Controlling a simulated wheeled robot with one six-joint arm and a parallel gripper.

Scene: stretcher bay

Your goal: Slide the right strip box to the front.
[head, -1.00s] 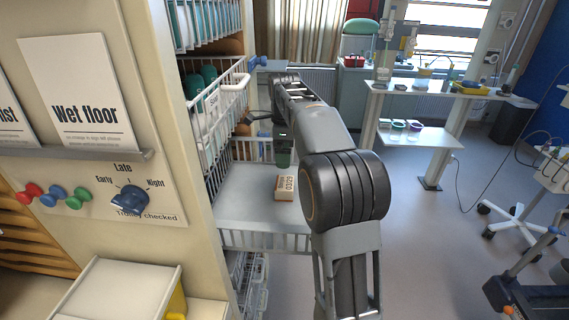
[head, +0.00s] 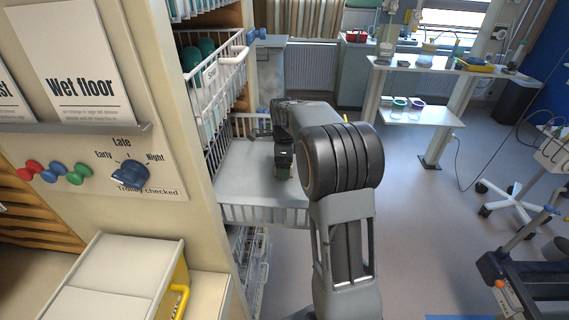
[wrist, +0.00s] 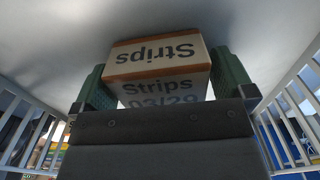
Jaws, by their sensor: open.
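A strip box (wrist: 158,55), white with brown edges and printed "Strips" and "03/29", lies on the pale floor of the pulled-out wire basket (head: 240,192). In the wrist view, my gripper (wrist: 160,75) has its two green fingers on either side of the box, close to its sides. The jaws are open, and I cannot tell whether they touch it. In the head view, my gripper (head: 284,160) is low inside the basket, and the box is hidden behind my arm.
White wire side walls of the basket (wrist: 299,115) stand on both sides of my gripper. A fuller wire basket (head: 212,85) hangs above on the left. The cabinet panel with coloured knobs (head: 78,174) is at near left.

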